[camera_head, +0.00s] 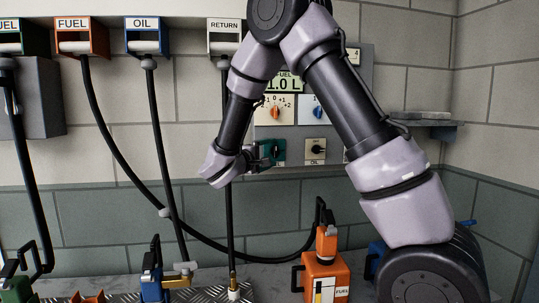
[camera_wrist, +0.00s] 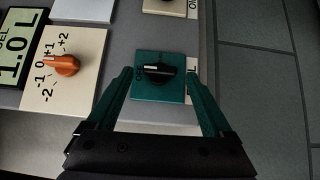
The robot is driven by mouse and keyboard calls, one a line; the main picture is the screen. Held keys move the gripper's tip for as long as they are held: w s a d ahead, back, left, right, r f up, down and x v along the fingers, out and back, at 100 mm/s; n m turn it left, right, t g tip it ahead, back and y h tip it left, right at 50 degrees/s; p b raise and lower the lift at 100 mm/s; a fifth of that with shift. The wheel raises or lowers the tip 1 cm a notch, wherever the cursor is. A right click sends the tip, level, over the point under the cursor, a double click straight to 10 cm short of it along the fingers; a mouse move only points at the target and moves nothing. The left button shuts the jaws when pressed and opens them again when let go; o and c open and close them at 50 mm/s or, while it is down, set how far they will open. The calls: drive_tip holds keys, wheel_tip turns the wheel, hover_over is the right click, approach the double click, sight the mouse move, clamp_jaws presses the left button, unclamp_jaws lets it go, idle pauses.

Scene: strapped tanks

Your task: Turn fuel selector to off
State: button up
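The fuel selector is a black knob (camera_wrist: 158,73) on a teal plate (camera_wrist: 160,96) in the wrist view. A white label at the plate's right is partly hidden by a finger. My gripper (camera_wrist: 160,76) is open, with one teal finger on each side of the plate and the knob between them. Contact with the knob is not visible. In the head view the teal plate (camera_head: 278,148) sits low on the panel, partly covered by my gripper (camera_head: 262,153).
An orange dial (camera_wrist: 65,65) marked -2 to +2 and a 1.0 L display (camera_wrist: 14,50) are beside it. The OIL selector (camera_head: 316,150) is just right of it in the head view. Hoses (camera_head: 158,140) hang behind my arm. An orange fuel can (camera_head: 322,275) stands below.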

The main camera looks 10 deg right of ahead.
drive_tip(key=v, duration=1)
drive_tip(key=shift+s+a, duration=0.25)
drive_tip(key=shift+s, duration=0.05)
drive_tip(key=s+d+m+g+y, duration=0.25)
drive_tip(key=s+d+g, duration=0.25)
drive_tip(key=d, duration=0.4)
drive_tip(key=s+d+m+g+y, duration=0.1)
drive_tip(key=s+d+m+g, duration=0.4)
drive_tip(key=d, duration=0.4)
drive_tip(key=s+d+r+m+g+y, duration=0.1)
drive_tip(key=s+m+y, duration=0.1)
drive_tip(key=s+y, duration=0.5)
drive_tip(key=s+a+r+m+t+y, duration=0.3)
drive_tip(key=s+r+m+t+y, duration=0.1)
drive_tip(key=s+r+t, duration=0.1)
drive_tip(key=shift+a+r, duration=0.25)
drive_tip(key=shift+r, duration=0.45)
